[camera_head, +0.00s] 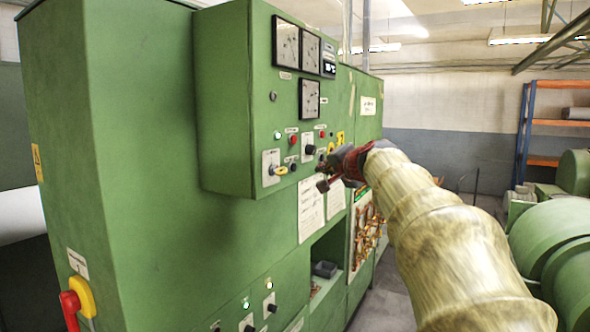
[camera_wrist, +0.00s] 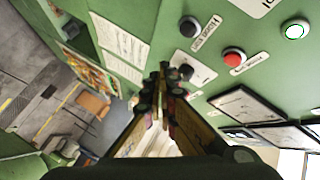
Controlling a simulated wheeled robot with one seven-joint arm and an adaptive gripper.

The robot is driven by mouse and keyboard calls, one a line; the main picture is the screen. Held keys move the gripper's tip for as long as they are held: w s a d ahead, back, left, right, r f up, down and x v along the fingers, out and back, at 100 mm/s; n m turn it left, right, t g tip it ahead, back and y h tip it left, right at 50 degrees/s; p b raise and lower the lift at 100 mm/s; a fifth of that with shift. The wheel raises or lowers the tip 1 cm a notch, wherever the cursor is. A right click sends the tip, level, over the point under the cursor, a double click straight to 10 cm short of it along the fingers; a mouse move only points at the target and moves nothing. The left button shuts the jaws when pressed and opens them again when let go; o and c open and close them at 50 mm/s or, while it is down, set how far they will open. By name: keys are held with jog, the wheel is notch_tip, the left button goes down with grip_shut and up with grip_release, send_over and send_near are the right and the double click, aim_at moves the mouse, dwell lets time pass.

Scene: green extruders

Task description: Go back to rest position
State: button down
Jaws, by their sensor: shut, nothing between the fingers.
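My gripper (camera_head: 326,172) is at the end of my outstretched, yellowish-covered arm, in front of the right part of the green control box (camera_head: 225,100). In the wrist view its two fingers (camera_wrist: 162,90) come together at the tips, with nothing between them. The tips appear close to a black knob (camera_wrist: 186,71) on the panel. I cannot tell whether they touch it. A red button (camera_wrist: 234,56), a dark button (camera_wrist: 189,27) and a lit green button (camera_wrist: 295,30) are beside it.
The tall green cabinet (camera_head: 130,150) fills the left, with a red and yellow switch (camera_head: 77,300) low on it. Green rounded machinery (camera_head: 560,250) stands right of my arm. An orange-shelved rack (camera_head: 545,122) is behind. Some grey floor (camera_head: 385,305) is clear between.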

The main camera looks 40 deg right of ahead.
dwell(0.3)
jog(key=s+a+f+n+g+y+b, duration=0.1)
jog(key=s+a+f+n+g, duration=0.15)
jog(key=f, duration=0.75)
jog(key=s+a+f+n+g+y+b, duration=0.15)
jog(key=a+f, duration=0.25)
jog(key=f, duration=0.5)
jog(key=s+a+f+n+g+y+b, duration=0.1)
jog(key=s+a+f+n+b, duration=0.3)
jog(key=s+a+f, duration=0.4)
jog(key=s+a+f+n+g+y+b, duration=0.1)
jog(key=s+a+f+n+g+b, duration=0.1)
jog(key=s+a+f+n+b, duration=0.2)
jog(key=s+a+f+n+g+y+b, duration=0.1)
jog(key=s+a+f+n+b, duration=0.3)
jog(key=a+f, duration=1.5)
jog(key=s+f+b, duration=0.4)
jog(key=s+f, duration=0.3)
jog(key=s, duration=0.1)
jog(key=shift+s+g+b, duration=0.15)
jog(key=shift+g+b, duration=0.15)
jog(key=shift+b, duration=0.05)
